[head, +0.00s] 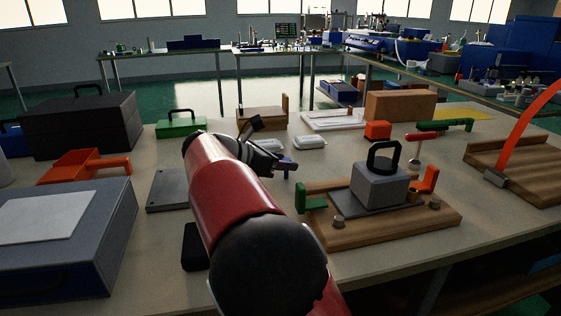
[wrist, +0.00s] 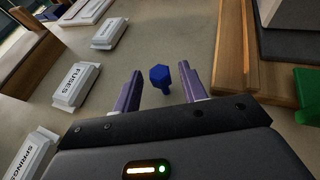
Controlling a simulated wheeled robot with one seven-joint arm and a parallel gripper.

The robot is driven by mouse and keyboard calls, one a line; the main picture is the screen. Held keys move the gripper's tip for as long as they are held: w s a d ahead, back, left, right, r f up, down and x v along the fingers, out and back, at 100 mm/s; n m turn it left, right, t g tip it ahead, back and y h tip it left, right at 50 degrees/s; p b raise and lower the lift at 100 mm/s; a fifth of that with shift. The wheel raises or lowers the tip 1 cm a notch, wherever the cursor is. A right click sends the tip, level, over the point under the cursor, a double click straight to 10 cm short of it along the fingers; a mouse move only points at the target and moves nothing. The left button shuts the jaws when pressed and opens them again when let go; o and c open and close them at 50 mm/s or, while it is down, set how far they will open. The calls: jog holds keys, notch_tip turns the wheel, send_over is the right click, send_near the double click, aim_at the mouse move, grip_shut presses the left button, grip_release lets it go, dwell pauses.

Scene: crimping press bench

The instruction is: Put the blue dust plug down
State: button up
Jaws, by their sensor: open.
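The blue dust plug (wrist: 160,77) shows in the wrist view, with a hexagonal head and a narrower part below it. It appears to stand on the bench top. My gripper (wrist: 158,88) is open, with its two purple fingers apart on either side of the plug. Gaps show between the plug and both fingers. In the head view my gripper (head: 285,167) is low over the bench behind my red arm, and I cannot make out the plug there.
White packets, one marked FUSES (wrist: 76,85) and one marked SPRINGS (wrist: 30,155), lie left of my gripper. A wooden board (head: 375,228) carries a grey block (head: 380,187) with a black handle and a green part (head: 313,196). Some bare bench surrounds the plug.

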jog(key=v, duration=1.2)
jog(key=shift+w, duration=0.1)
